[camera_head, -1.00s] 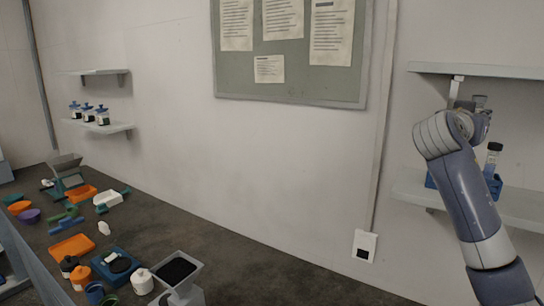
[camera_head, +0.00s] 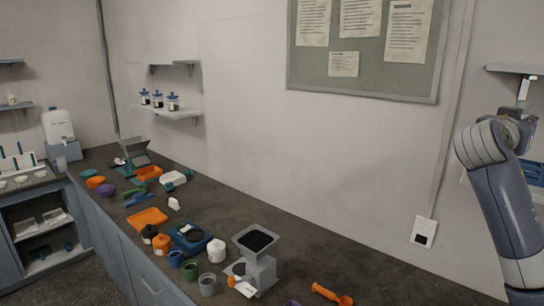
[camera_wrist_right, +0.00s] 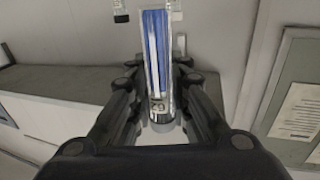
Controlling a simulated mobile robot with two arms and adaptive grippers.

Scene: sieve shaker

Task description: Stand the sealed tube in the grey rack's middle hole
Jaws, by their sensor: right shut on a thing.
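My right gripper (camera_wrist_right: 158,85) is shut on a clear tube (camera_wrist_right: 156,50) in the right wrist view. I cannot pick out the grey rack with certainty in any view. My left gripper is not in view.
A dark bench (camera_head: 330,250) runs along the wall with a grey hopper device (camera_head: 258,262), an orange scoop (camera_head: 332,295) and coloured containers. A blue object (camera_head: 533,172) shows at far right behind my arm.

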